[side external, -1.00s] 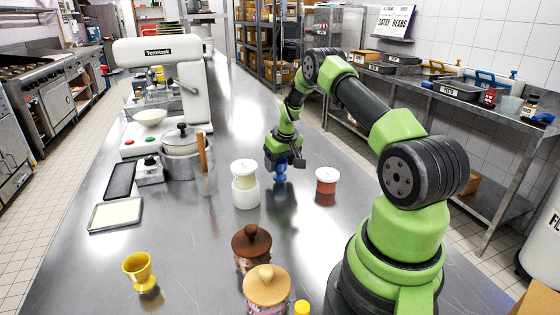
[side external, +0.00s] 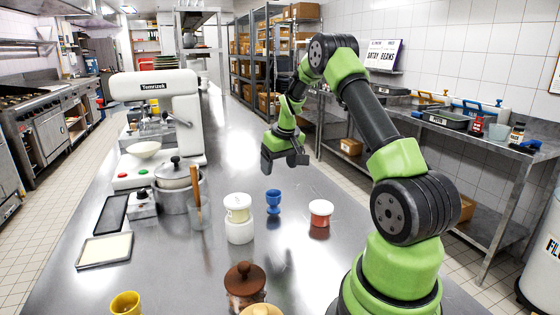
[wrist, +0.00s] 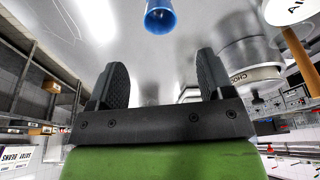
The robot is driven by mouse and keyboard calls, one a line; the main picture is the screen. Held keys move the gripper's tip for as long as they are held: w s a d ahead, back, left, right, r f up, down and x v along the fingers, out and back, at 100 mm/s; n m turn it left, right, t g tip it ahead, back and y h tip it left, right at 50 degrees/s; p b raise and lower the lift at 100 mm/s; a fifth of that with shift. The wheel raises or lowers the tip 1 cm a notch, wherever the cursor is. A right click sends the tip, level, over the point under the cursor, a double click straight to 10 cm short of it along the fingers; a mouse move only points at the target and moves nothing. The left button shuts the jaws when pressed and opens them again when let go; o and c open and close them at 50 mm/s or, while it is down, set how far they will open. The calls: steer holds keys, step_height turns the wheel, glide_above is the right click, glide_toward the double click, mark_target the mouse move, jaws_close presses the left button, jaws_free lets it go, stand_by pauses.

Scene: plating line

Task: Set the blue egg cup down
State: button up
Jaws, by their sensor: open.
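The blue egg cup (side external: 273,200) stands upright on the steel table, between a white-lidded jar on its left and a red jar on its right. It also shows at the top edge of the wrist view (wrist: 160,18), beyond the fingertips. My gripper (side external: 284,165) is raised above the table, above and apart from the cup. In the wrist view its two fingers (wrist: 160,82) are spread with nothing between them.
The white-lidded jar (side external: 238,218) and the red jar (side external: 320,213) stand close on either side of the cup. A pot (side external: 176,185), a mixer (side external: 160,100) and a shallow tray (side external: 105,250) are at left. A brown-lidded jar (side external: 244,283) and a yellow egg cup (side external: 126,304) are in front.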

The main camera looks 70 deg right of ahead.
steer(key=s+a+r+n+t, duration=0.1)
steer(key=s+a+r+t, duration=0.15)
steer(key=a+r, duration=1.5)
steer(key=s+a+n+t+y, duration=0.1)
steer(key=s+a+t+y, duration=0.1)
steer(key=s+a, duration=1.1)
steer(key=shift+s+a+y, duration=0.15)
steer(key=shift+a+y, duration=0.45)
steer(key=shift+y, duration=0.2)
